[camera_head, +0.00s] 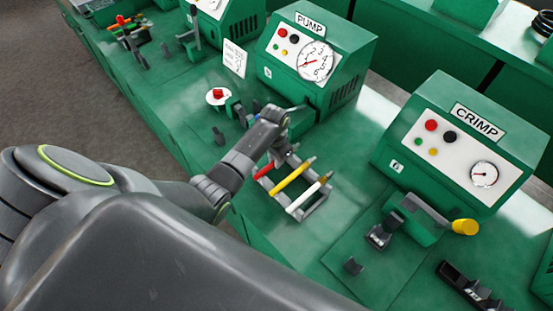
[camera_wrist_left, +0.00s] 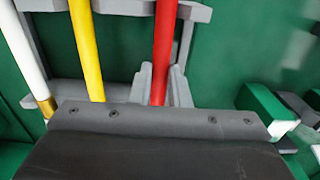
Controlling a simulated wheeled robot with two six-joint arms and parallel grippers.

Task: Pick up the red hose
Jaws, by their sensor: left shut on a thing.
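The red hose (camera_head: 263,171) lies at the left end of a grey rack (camera_head: 318,205), beside a yellow hose (camera_head: 292,180) and a white hose (camera_head: 306,197). My left gripper (camera_head: 281,156) reaches down over the red hose and hides part of it. In the left wrist view the red hose (camera_wrist_left: 164,45) runs between the two grey fingers (camera_wrist_left: 160,85), which are shut on it. The yellow hose (camera_wrist_left: 86,50) and white hose (camera_wrist_left: 22,50) lie to its left there, apart from the fingers. Whether the red hose is clear of the rack, I cannot tell. My right gripper is not in view.
The green PUMP box (camera_head: 318,60) stands behind the rack, and the CRIMP box (camera_head: 460,140) stands to the right. A crimping device with a yellow knob (camera_head: 465,227) sits before it. A dark holder (camera_head: 470,285) is at lower right. Bare green bench lies right of the rack.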

